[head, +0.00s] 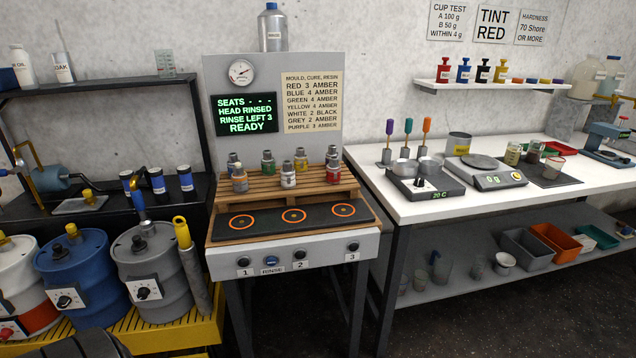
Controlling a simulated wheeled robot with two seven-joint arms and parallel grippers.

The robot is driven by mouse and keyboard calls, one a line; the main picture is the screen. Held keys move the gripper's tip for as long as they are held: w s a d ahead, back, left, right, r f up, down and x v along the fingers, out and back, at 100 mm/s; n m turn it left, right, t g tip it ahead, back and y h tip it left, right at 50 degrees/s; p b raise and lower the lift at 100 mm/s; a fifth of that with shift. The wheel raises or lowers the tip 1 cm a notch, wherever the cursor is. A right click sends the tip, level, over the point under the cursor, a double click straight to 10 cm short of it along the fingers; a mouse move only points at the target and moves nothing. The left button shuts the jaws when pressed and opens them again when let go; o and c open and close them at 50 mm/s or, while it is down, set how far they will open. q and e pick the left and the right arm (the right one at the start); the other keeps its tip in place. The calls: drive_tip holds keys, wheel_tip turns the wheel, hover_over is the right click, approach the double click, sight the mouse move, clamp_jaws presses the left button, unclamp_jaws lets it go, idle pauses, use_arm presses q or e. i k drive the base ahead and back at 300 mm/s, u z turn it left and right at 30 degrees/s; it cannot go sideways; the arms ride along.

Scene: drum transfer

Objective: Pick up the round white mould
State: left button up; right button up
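No thing in the head view is clearly the round white mould. Several small round jar-like pieces with grey tops and coloured bodies stand on the wooden pallet (262,195) of the middle bench. I cannot tell whether either is the mould. Neither of my grippers is in view.
A dark mat with three orange rings (294,217) lies empty before the pallet. Drums (152,268) stand on a yellow rack at left. The white table (410,208) at right holds a hotplate (425,184) and a scale (480,176). Bins (527,250) stand below.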

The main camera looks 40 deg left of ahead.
sight(288, 173)
drive_tip(key=z, duration=0.15)
drive_tip(key=k, duration=0.25)
drive_tip(key=z, duration=0.65)
drive_tip(key=i, duration=0.8)
drive_tip(key=u, duration=0.9)
drive_tip(key=i, duration=0.7)
drive_tip(key=u, duration=0.85)
